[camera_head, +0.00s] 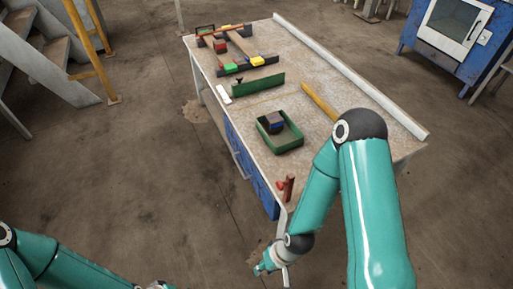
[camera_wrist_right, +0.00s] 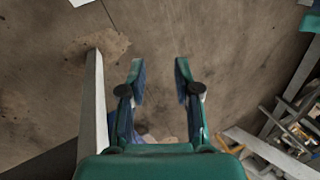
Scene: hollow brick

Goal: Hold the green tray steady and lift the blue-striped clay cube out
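The green tray (camera_head: 291,142) stands on the worktable, toward its near end. The blue-striped clay cube (camera_head: 269,119) sits inside the tray at its far left part, dark brown with a blue patch showing. My right gripper (camera_head: 261,270) hangs beyond the near left edge of the table, low and apart from the tray. In the right wrist view my right gripper (camera_wrist_right: 160,70) is open with nothing between its fingers, and floor lies behind it. My left arm (camera_head: 60,262) enters at the lower left; its gripper is mostly cut off at the bottom edge.
The worktable (camera_head: 290,88) also holds a green plate (camera_head: 258,85), a yellow bar (camera_head: 319,101), a red object (camera_head: 286,187) at the near edge and several coloured blocks at the far end. A raised rail (camera_head: 350,75) runs along its right side. Floor left of the table is clear.

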